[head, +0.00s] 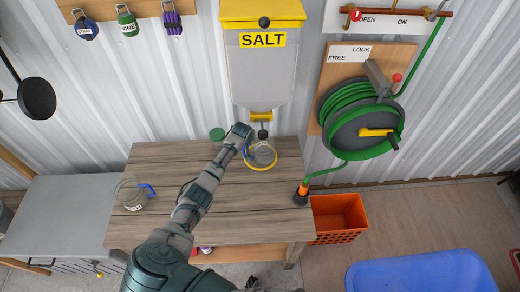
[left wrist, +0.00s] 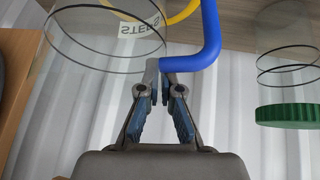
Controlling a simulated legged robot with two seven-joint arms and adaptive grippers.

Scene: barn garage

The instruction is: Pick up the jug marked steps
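The jug marked STEPS (left wrist: 105,42) is clear, with dark rings and a blue handle (left wrist: 207,35). Its label appears upside down in the left wrist view. In the head view this jug (head: 262,157) stands on the wooden table at a yellow ring (head: 262,168), below the salt dispenser. My left gripper (left wrist: 160,82) is at the jug's handle, with its fingers close together and their tips at the handle's end. The handle partly covers the tips, so a firm hold cannot be confirmed. In the head view my left gripper (head: 246,141) reaches the jug from the left.
A second jug with a blue handle (head: 146,187) stands at the table's left. A green-lidded jar (left wrist: 287,115) is close beside the gripper; its lid (head: 217,134) shows behind my wrist. The salt dispenser (head: 262,75) hangs above. An orange crate (head: 338,215) stands right of the table (head: 235,215).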

